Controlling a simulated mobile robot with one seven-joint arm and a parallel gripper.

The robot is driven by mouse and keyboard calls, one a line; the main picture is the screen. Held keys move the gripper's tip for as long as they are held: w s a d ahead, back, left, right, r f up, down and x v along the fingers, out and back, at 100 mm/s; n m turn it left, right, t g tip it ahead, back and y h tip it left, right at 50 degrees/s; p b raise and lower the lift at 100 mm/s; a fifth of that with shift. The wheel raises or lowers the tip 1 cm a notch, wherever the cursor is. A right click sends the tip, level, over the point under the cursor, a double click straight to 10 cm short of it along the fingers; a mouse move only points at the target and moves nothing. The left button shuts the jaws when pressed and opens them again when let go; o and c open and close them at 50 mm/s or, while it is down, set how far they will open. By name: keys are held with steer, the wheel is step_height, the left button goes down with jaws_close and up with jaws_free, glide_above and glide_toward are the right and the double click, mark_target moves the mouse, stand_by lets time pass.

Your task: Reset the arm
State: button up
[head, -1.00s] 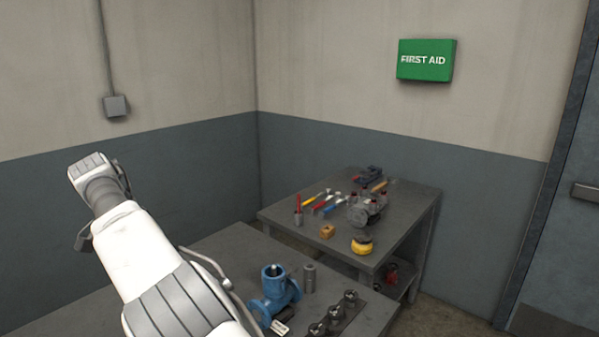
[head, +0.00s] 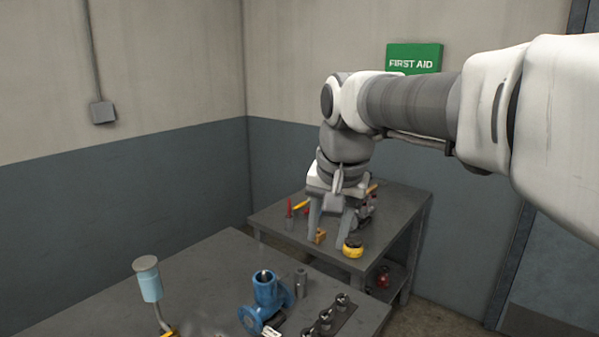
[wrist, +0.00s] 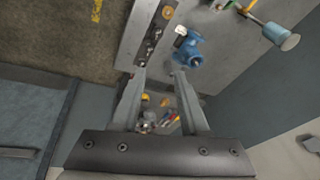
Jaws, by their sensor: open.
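My arm stretches in from the right edge of the head view, and my gripper (head: 329,230) hangs from its end with the fingers pointing down. The two fingers are apart with nothing between them. In the head view the gripper overlaps the far table (head: 400,215) and hides part of what lies on it; its height above that table is hard to judge. The gripper also shows in the wrist view (wrist: 160,75), its fingers spread, with small tools and a yellow item in the gap, farther away.
The near bench (head: 205,272) bears a blue valve (head: 266,300), a grey cylinder (head: 300,279), a black strip with knobs (head: 330,318) and a light-blue capped item (head: 149,282). A yellow round object (head: 352,248) sits on the far table. A green first aid box (head: 415,57) hangs behind.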

steer(key=s+d+f+n, duration=0.1)
steer(key=s+d+f, duration=0.1)
steer(key=s, duration=0.4)
steer(key=s+d+f+n+t, duration=0.1)
steer(key=s+d+f, duration=0.2)
steer(key=s+d, duration=0.1)
steer(key=s+d+f+n+t+h, duration=0.1)
steer(key=s+d+f, duration=0.2)
steer(key=s, duration=0.4)
steer(key=shift+s+d+f+n, duration=0.2)
steer(key=shift+s+d+n, duration=0.05)
steer(key=shift+s+n, duration=0.1)
